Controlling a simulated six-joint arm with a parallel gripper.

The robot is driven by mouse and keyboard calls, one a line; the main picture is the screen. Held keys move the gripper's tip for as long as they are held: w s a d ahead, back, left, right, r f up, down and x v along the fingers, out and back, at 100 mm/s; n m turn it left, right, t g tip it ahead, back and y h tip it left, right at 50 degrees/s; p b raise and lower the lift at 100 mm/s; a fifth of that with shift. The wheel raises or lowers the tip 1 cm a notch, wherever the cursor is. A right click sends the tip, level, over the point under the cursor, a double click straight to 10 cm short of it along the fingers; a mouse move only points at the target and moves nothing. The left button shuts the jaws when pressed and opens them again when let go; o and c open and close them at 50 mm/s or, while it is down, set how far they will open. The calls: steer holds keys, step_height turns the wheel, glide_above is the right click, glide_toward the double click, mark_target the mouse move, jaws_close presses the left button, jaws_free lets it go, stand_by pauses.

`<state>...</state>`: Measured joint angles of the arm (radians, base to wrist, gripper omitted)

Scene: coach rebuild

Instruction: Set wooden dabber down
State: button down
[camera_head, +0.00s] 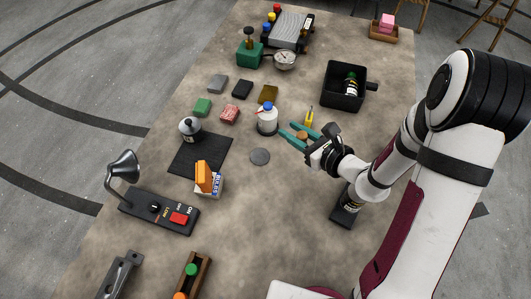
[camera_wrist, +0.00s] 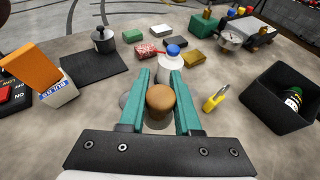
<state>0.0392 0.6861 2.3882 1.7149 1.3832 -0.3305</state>
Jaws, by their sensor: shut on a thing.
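My gripper (camera_head: 291,130) reaches in from the right, low over the table, with teal fingers that also show in the wrist view (camera_wrist: 160,80). It is shut on the wooden dabber (camera_wrist: 160,98), whose round brown top shows between the fingers. The dabber also shows small in the head view (camera_head: 302,135). Its lower end is mostly hidden, and I cannot tell whether it touches the table. A white bottle with a blue cap (camera_head: 267,120) stands just beyond the fingertips.
A yellow-handled tool (camera_wrist: 214,98) stands or lies right of the fingers. A black bin (camera_head: 343,93) holding a bottle is farther right. A dark mat (camera_head: 205,160), a box of bulbs (camera_head: 212,188) and a switch panel (camera_head: 150,218) are left.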

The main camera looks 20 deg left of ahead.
steer(key=s+n+g+y, duration=0.2)
steer(key=s+n+g, duration=0.4)
steer(key=s+g, duration=0.15)
glide_above(240, 185)
steer(key=shift+n, duration=0.4)
steer(key=f, duration=0.7)
steer(key=shift+d+f, duration=0.2)
steer(key=shift+f, duration=0.15)
step_height(240, 185, down, 3)
steer(key=shift+a+f, duration=0.1)
steer(key=shift+f, duration=0.4)
steer(key=shift+f, duration=0.15)
steer(key=c, duration=0.6)
jaws_free()
